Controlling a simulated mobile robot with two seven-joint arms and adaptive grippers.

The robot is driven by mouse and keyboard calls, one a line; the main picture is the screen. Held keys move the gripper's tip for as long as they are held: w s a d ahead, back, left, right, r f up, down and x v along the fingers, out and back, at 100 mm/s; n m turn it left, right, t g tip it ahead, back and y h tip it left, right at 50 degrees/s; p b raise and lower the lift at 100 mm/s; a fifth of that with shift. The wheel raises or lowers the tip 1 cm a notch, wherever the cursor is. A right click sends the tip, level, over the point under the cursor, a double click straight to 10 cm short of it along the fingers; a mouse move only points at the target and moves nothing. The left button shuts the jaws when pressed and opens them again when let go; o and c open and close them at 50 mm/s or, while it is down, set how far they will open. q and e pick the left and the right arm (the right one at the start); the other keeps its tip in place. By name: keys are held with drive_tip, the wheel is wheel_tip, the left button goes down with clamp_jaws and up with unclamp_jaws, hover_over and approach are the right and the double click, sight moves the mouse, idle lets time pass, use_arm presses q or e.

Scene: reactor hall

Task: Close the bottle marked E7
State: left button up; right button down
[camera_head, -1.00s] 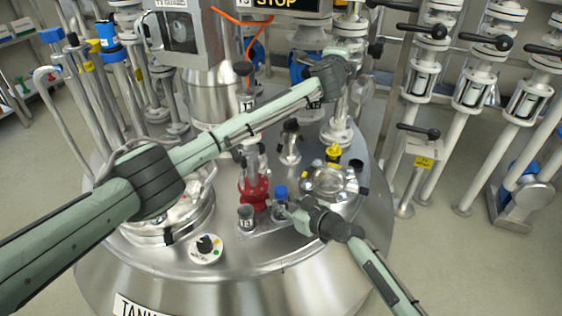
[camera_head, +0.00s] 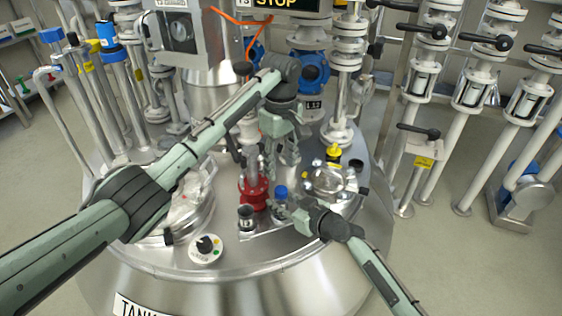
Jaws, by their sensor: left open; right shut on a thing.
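A small clear bottle (camera_head: 280,206) with a blue cap (camera_head: 281,191) stands on a bracket at the front of the tank top. I cannot read a label on it, so I cannot tell whether it is marked E7. My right gripper (camera_head: 294,213) is shut on this bottle from the right. My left gripper (camera_head: 286,155) is open and empty, pointing down above and slightly behind the blue cap, apart from it. Another small bottle (camera_head: 246,216) with a dark top and a label stands to the left. How tightly the blue cap sits is too small to tell.
A red valve fitting (camera_head: 253,190) stands just behind the bottles. A round dial (camera_head: 206,248) lies at front left. The front tank top (camera_head: 275,265) is clear.

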sight(281, 190)
use_arm(q)
drive_tip(key=shift+f, duration=4)
clamp_jaws()
drive_tip(key=m, duration=1.3)
drive_tip(key=shift+m, duration=0.3)
drive_tip(key=m, duration=1.2)
drive_tip(key=shift+f, duration=0.1)
